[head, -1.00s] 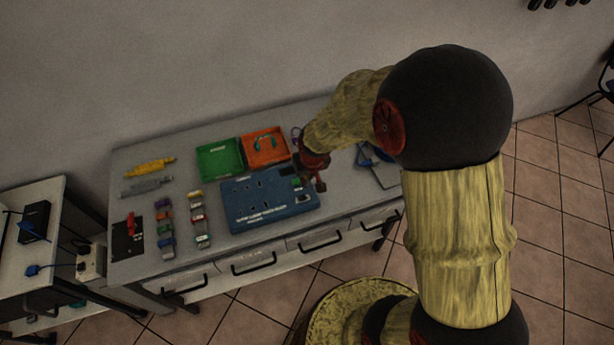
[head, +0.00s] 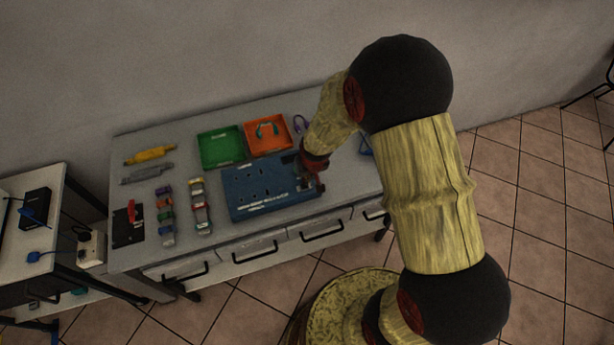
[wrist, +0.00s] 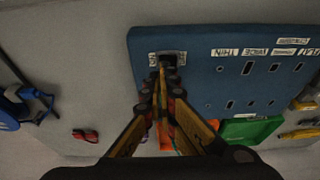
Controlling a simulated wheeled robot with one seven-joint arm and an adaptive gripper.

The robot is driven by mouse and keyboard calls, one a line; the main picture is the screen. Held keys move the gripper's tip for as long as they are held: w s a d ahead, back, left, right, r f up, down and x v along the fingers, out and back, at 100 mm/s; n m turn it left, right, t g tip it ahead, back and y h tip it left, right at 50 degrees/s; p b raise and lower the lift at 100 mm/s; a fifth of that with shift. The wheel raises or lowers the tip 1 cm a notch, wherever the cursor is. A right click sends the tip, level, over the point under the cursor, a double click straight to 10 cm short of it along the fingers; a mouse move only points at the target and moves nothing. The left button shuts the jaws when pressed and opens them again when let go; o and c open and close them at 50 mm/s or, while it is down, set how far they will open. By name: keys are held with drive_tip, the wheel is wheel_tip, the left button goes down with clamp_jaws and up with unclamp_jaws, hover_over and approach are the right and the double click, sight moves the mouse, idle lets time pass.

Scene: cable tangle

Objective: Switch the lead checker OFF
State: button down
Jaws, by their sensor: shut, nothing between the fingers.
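The lead checker is a blue panel (head: 245,190) lying on the table, with dark slots and white labels. It also fills the upper right of the wrist view (wrist: 205,80). Near its edge in the wrist view is a small dark switch-like part (wrist: 169,59) with a label beside it. My gripper (wrist: 163,78) is shut and empty, with its tips over the panel right at this part; I cannot tell whether they touch. The switch's position cannot be made out. In the head view my gripper (head: 308,183) is over the panel's right end and hides part of it.
A green tray (head: 219,163) and an orange tray (head: 285,148) holding a teal cable stand behind the panel. Yellow (head: 150,155) and grey connector strips, coloured blocks and a black plate (head: 128,236) lie at the left.

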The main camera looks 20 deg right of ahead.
drive_tip(key=shift+d+f, duration=0.2)
drive_tip(key=shift+f, duration=0.25)
drive_tip(key=shift+s+a, duration=0.1)
drive_tip(key=shift+a+r, duration=0.2)
drive_tip(key=shift+a, duration=0.5)
